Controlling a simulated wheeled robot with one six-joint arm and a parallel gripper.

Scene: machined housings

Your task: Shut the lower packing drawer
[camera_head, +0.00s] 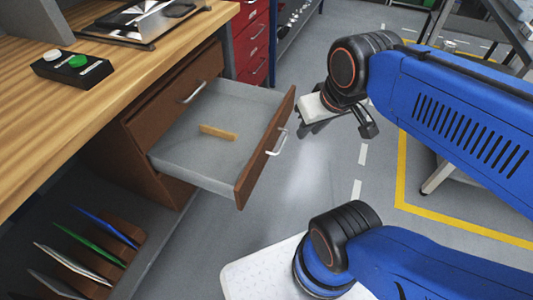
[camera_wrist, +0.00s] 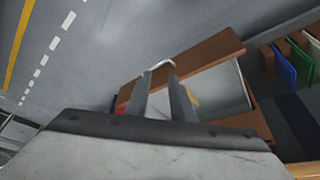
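The lower packing drawer (camera_head: 215,180) is pulled out of the wooden bench, with a grey tray and a brown front (camera_head: 262,150). A silver bar handle (camera_head: 277,143) is on that front. In the wrist view the drawer front (camera_wrist: 205,58) and its handle (camera_wrist: 161,65) lie beyond my fingers, the handle near the fingertips in the picture. My gripper (camera_head: 341,130) is in front of the drawer, right of the handle in the head view, and appears apart from it. In the wrist view its two fingers (camera_wrist: 161,78) are apart with nothing between them.
A small wooden block (camera_head: 218,132) lies in the drawer. The upper drawer (camera_head: 175,98) is shut. A button box (camera_head: 72,67) is on the benchtop (camera_head: 80,110). A red cabinet (camera_head: 250,45) stands behind. Coloured panels (camera_head: 92,238) stand in a low rack at left. Floor before the drawer is clear.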

